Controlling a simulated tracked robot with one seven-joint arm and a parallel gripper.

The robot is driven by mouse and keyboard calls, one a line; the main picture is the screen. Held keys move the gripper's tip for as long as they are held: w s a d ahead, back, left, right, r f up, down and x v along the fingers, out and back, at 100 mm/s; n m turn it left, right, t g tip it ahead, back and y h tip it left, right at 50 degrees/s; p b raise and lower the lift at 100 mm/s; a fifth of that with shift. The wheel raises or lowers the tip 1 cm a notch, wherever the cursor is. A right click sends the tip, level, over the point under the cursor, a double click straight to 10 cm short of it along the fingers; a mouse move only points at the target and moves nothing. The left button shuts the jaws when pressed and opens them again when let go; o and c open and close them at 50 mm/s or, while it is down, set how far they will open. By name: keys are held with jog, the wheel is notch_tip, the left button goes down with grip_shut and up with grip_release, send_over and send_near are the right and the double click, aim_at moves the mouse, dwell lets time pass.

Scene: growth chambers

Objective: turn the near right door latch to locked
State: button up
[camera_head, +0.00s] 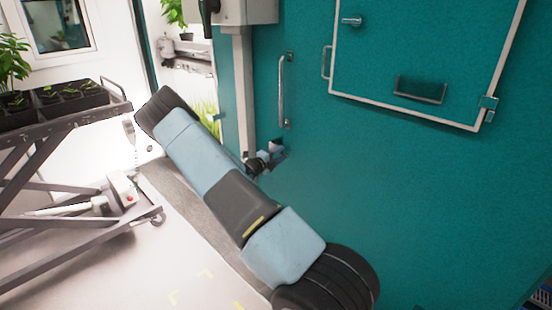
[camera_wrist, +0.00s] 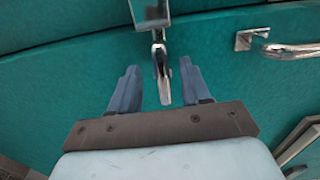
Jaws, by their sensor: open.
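The door latch shows in the wrist view as a shiny metal lever (camera_wrist: 161,72) reaching down from a metal plate (camera_wrist: 151,11) on the teal door. My gripper (camera_wrist: 159,66) is open, one blue-grey finger on each side of the lever, with a gap visible on both sides. Whether the lever is at locked cannot be read. In the head view my gripper (camera_head: 268,160) is low at the door's left side, below the vertical handle. My gripper and wrist mostly hide the latch there.
A long metal door handle (camera_head: 282,90) stands above my gripper; it also shows in the wrist view (camera_wrist: 290,50). A white-framed hatch (camera_head: 410,112) is at the upper right. A cart with plant trays (camera_head: 66,105) stands at the left. Floor between cart and door is partly clear.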

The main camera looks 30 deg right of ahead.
jog(key=v, duration=1.3)
jog(key=shift+a, duration=0.4)
jog(key=s+a+r+m+g+y, duration=0.2)
jog(key=s+r+m+g+y, duration=0.15)
jog(key=s+r+m, duration=0.65)
jog(key=s+a+r+m+g+y, duration=0.2)
jog(key=s+r+m+y, duration=0.45)
jog(key=m, duration=0.55)
jog(key=s+a+r+m+t+y, duration=0.3)
jog(key=s+a+r+m, duration=0.5)
jog(key=s, duration=0.3)
jog(key=s+a+r+m+t+y, duration=0.3)
jog(key=s+a+r+m+y, duration=0.1)
jog(key=s+a+r+m, duration=0.3)
jog(key=shift+s+a+r+m+t, duration=0.4)
jog(key=shift+s+r+m, duration=0.65)
jog(key=shift+s, duration=1.15)
